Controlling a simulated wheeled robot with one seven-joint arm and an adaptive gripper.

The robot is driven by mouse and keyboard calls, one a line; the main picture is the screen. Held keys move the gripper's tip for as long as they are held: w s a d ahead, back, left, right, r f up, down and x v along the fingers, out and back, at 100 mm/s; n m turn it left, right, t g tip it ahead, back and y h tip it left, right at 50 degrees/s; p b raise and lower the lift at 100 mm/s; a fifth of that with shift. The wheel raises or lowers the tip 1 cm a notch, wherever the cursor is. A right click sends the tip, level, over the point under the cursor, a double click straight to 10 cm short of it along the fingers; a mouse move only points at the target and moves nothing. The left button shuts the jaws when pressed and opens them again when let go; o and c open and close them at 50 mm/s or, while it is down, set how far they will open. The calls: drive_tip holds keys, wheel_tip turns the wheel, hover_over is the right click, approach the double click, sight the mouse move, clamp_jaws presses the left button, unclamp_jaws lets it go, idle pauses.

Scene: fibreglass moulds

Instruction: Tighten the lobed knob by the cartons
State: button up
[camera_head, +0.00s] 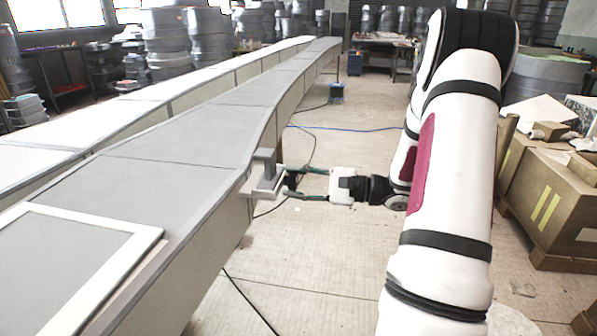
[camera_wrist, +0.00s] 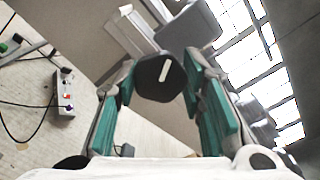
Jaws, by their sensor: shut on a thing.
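A dark knob (camera_wrist: 150,88) with rounded corners and a white line on its face sits between my gripper's two teal fingers in the wrist view. My gripper (camera_wrist: 160,95) is shut on it, with a finger on each side. In the head view my gripper (camera_head: 294,183) reaches left to a pale bracket (camera_head: 260,192) on the side of the long grey mould; the knob is mostly hidden there by the fingers. A grey upright block (camera_wrist: 190,28) stands beyond the knob in the wrist view.
The long mould (camera_head: 190,128) fills the left, with a white frame (camera_head: 140,243) on its near end. Cardboard cartons (camera_head: 545,200) on a pallet stand at the right, behind my arm. Cables cross the floor, and a power strip (camera_wrist: 64,92) lies there. The aisle floor is mostly clear.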

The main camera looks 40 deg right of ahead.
drive_tip(key=m+p, duration=0.4)
drive_tip(key=shift+s+m, duration=0.1)
drive_tip(key=shift+m, duration=0.3)
drive_tip(key=m+p, duration=0.3)
drive_tip(key=m, duration=0.2)
drive_tip(key=shift+p, duration=0.35)
drive_tip(key=m+p, duration=0.2)
drive_tip(key=m, duration=0.3)
drive_tip(key=m+p, duration=0.2)
drive_tip(key=m, duration=0.3)
drive_tip(key=shift+s+a+f, duration=0.1)
drive_tip(key=m+p, duration=0.1)
drive_tip(key=m, duration=0.4)
drive_tip(key=shift+m, duration=0.4)
drive_tip(key=m+p, duration=0.1)
drive_tip(key=m, duration=0.3)
drive_tip(key=shift+m, duration=0.3)
drive_tip(key=m, duration=0.5)
drive_tip(key=shift+p, duration=0.35)
drive_tip(key=shift+m, duration=2.4)
